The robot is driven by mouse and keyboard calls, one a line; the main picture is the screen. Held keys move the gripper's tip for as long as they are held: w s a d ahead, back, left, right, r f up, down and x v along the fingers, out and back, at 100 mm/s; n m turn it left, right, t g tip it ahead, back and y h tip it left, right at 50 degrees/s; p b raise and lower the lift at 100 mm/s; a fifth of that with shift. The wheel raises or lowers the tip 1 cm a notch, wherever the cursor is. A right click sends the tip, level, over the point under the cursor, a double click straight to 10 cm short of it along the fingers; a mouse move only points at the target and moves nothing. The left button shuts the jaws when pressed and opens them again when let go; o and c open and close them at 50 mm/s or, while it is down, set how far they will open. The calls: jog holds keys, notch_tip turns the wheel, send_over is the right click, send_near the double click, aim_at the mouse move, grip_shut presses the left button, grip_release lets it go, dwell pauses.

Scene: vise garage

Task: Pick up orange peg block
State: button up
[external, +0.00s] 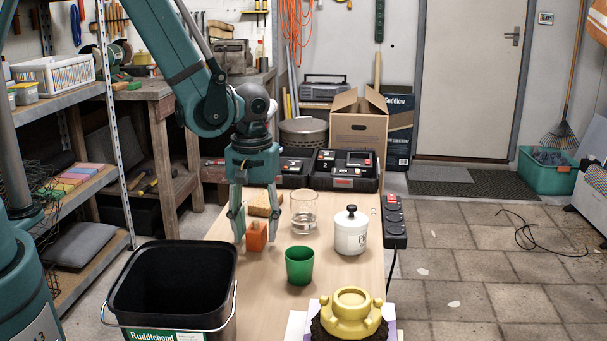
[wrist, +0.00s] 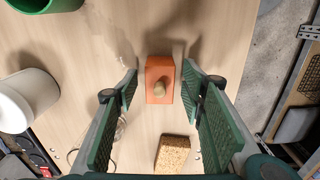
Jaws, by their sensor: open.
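The orange peg block (external: 256,236) stands on the wooden table near its left edge. In the wrist view the orange peg block (wrist: 153,72) shows from above, with a round tan peg on its top. My gripper (external: 256,231) is open and points down at the block. In the wrist view my gripper (wrist: 160,82) has its two green fingers apart, one on each side of the block, with a gap on both sides. In the external view the fingers are close around the block; whether they reach down beside it I cannot tell.
A cork block (wrist: 172,154) and a clear glass (external: 304,211) stand close by. A green cup (external: 299,265), a white lidded jar (external: 350,231) and a yellow object (external: 350,312) are farther right. A black bucket (external: 172,287) is at the table's left. A power strip (external: 394,221) runs along the right edge.

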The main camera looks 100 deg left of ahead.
jog(key=c, duration=1)
jog(key=shift+r, duration=0.1)
jog(key=shift+r+p, duration=1.35)
jog(key=shift+r, duration=3.6)
